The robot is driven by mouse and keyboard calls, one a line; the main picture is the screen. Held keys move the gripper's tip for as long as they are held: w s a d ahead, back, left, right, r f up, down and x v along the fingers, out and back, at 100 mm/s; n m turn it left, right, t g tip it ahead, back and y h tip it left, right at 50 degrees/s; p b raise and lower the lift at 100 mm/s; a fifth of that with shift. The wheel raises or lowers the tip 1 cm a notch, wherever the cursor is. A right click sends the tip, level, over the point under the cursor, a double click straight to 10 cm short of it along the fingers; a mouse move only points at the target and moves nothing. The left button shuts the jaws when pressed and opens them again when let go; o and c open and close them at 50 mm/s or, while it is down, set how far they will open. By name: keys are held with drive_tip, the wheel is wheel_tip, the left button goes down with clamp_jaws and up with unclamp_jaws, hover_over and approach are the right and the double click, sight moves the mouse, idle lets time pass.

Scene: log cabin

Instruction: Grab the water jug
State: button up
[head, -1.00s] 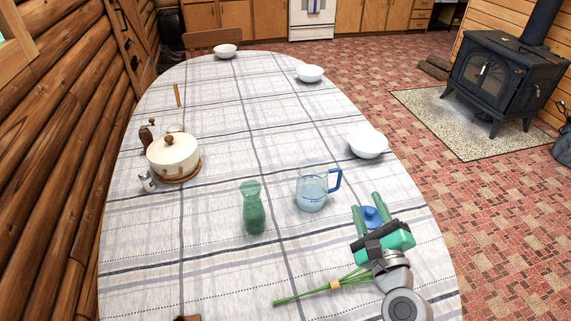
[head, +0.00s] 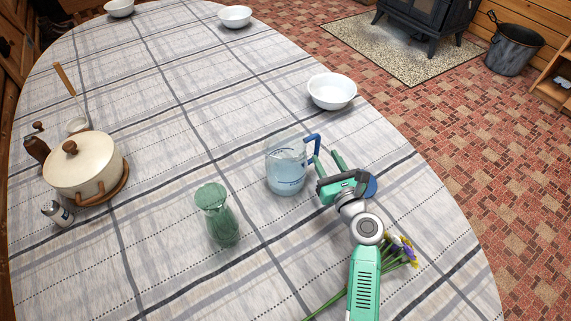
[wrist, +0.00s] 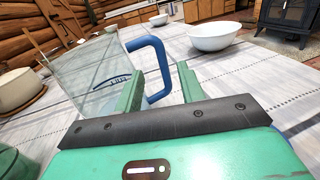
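The water jug (head: 286,172) is clear with a blue handle and bluish water, upright on the tablecloth. Its handle (head: 313,146) points right, toward my gripper. My gripper (head: 327,160) is open, just right of the jug. In the wrist view the jug (wrist: 92,75) fills the left side, and its blue handle (wrist: 152,65) shows between the two green fingers (wrist: 160,85). The left finger overlaps the jug's side in that view. I cannot tell whether the fingers touch the handle. Nothing is held.
A green glass vase (head: 217,215) stands left of the jug. A white bowl (head: 332,91) sits behind it. A cream pot (head: 85,168) is at the far left. Flowers (head: 400,248) lie under my arm.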

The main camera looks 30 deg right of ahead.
sight(319, 143)
drive_tip(key=b+x, duration=0.2)
drive_tip(key=x, duration=0.3)
drive_tip(key=shift+d+r, duration=0.15)
drive_tip(key=shift+d, duration=0.05)
drive_tip(key=shift+s, duration=0.15)
clamp_jaws()
drive_tip(key=shift+r, duration=0.1)
